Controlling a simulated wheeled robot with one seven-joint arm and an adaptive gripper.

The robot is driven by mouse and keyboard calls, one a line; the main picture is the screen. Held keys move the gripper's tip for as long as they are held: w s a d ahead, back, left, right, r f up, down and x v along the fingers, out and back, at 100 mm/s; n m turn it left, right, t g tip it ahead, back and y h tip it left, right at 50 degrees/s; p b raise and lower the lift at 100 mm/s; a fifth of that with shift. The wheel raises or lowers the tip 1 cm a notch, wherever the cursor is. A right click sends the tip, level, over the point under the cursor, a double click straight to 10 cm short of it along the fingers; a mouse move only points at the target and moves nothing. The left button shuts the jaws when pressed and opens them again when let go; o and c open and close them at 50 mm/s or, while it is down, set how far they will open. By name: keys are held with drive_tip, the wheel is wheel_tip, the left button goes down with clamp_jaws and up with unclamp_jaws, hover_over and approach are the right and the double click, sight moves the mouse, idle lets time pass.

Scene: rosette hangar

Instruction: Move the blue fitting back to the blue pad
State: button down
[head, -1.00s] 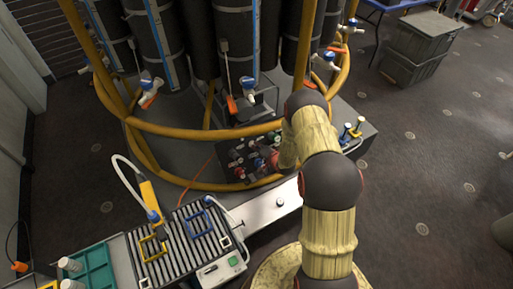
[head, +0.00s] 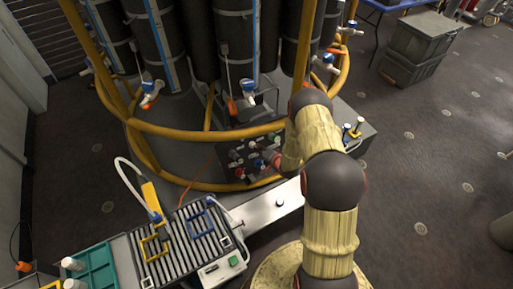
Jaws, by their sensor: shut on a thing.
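The blue pad shows as a blue square outline (head: 201,227) on a slatted rack, and nothing blue stands inside it that I can make out. A small blue piece (head: 155,216) shows at the lower end of a yellow upright block with a white hose; I cannot tell whether it is the blue fitting.
A yellow square outline (head: 153,248) lies on the rack, left of the blue one. A teal tray (head: 95,265) is at lower left. A yellow tubular ring (head: 205,133) with dark cylinders and a dark connector panel (head: 235,165) stand behind. Open floor lies to the right.

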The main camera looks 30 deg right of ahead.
drive_tip(key=shift+p+v, duration=0.85)
drive_tip(key=shift+v, duration=0.8)
